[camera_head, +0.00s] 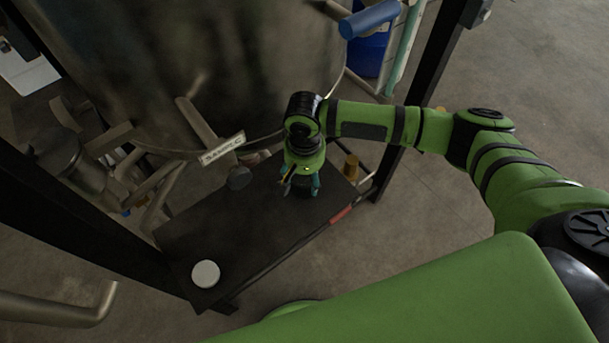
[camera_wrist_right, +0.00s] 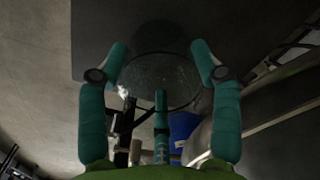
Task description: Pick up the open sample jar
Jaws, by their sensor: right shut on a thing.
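My right gripper (camera_head: 301,187) is low over the dark shelf beside the big vessel, its teal fingers pointing down. In the right wrist view the fingers (camera_wrist_right: 160,60) stand on either side of a clear, round glass thing, the open sample jar (camera_wrist_right: 158,82), and are shut on it. The dark surface shows through the glass. In the head view the fingers and wrist mostly hide the jar; whether its base touches the shelf I cannot tell. My left gripper is not in view.
The dark shelf (camera_head: 262,228) carries a white round disc (camera_head: 205,274), like a lid, at its near left end. A valve pipe with a SAMPLE tag (camera_head: 222,148) reaches over it from the metal vessel (camera_head: 230,70). A dark post (camera_head: 425,80) stands behind my right arm.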

